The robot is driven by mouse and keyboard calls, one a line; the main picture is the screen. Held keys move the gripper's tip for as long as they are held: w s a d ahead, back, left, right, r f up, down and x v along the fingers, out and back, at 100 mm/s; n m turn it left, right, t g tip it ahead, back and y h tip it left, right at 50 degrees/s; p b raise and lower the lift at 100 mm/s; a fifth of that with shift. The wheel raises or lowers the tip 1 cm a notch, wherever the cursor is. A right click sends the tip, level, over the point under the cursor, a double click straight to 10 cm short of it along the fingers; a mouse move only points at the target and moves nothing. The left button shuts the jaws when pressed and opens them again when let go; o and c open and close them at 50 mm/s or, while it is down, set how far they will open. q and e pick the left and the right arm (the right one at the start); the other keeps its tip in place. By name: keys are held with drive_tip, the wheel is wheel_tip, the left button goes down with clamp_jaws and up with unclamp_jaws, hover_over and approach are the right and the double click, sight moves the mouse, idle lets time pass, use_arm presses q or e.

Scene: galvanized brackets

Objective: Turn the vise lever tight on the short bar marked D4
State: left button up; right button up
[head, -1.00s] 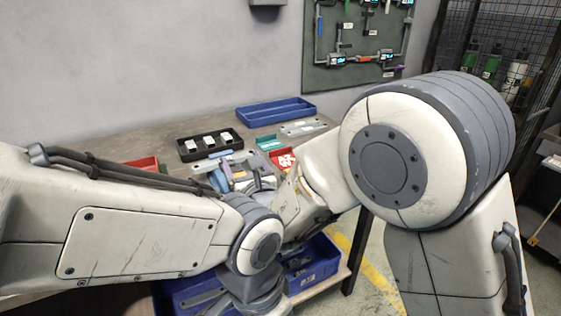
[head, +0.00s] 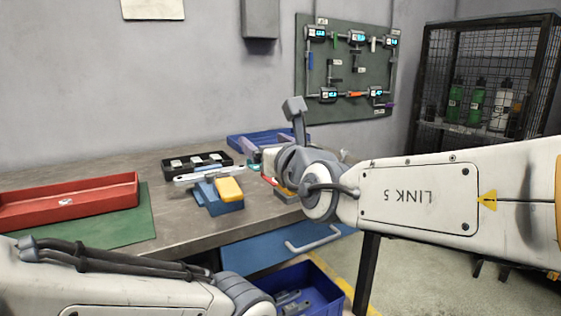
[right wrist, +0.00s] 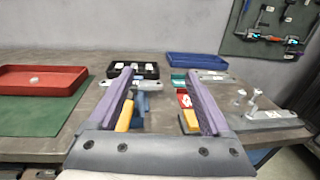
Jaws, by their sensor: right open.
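My right gripper (right wrist: 160,76) shows in the right wrist view with its two purple fingers wide apart and nothing between the tips. In the head view its wrist is above the bench's right end and hides much there. A grey metal fixture with a small upright part (right wrist: 256,108), perhaps the vise, stands on the bench to the right of the fingers. I cannot make out its lever surely. A pale grey bar (head: 207,174) lies by a blue block with a yellow piece (head: 229,189). No D4 mark is readable. My left gripper is out of view.
A red tray (head: 75,196) sits on a green mat (head: 140,228) at the left. A black tray (head: 228,160) and a blue tray (right wrist: 199,57) are at the back. A blue bin (head: 335,286) is below the bench front. The bench between mat and blocks is clear.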

use_arm(q)
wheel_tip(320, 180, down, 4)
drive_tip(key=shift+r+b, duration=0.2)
drive_tip(key=shift+b, duration=1)
use_arm(e)
drive_tip(key=shift+s+d+r, duration=0.15)
drive_tip(key=shift+d+r, duration=0.15)
drive_tip(key=shift+d, duration=0.2)
drive_tip(key=shift+s+d+r, duration=0.15)
drive_tip(key=shift+d+r, duration=0.15)
drive_tip(key=shift+d, duration=0.15)
